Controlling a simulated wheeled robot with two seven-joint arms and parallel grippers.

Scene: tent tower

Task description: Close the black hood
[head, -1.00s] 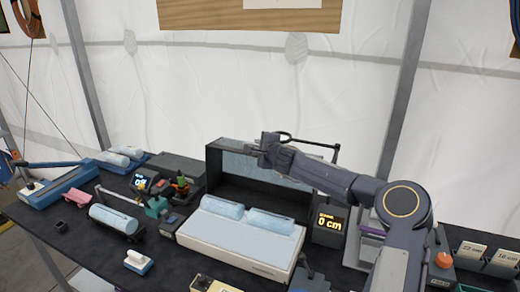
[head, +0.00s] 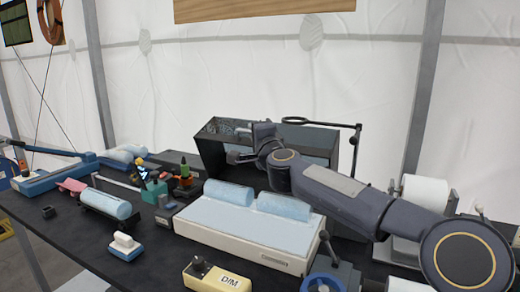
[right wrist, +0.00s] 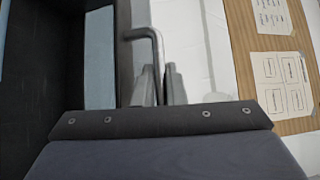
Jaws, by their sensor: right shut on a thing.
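The black hood (head: 208,157) stands raised at the back of the white machine (head: 240,240), with its underside partly facing forward. Two pale blue rolls (head: 285,206) lie side by side on the machine's top, uncovered. My right gripper (head: 242,143) is at the hood's upper front area, and my arm hides part of the hood. In the right wrist view, my right gripper (right wrist: 160,85) is shut on a bent dark handle (right wrist: 140,34) beside the hood's dark wall (right wrist: 45,75). My left gripper is not in view.
A ring on a jointed arm (head: 310,122) stands behind my right arm. A yellow box marked D/M (head: 217,277) and a blue-wheeled device (head: 325,280) sit in front. A blue roll in a cradle (head: 108,204) and a small white block (head: 125,246) lie left.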

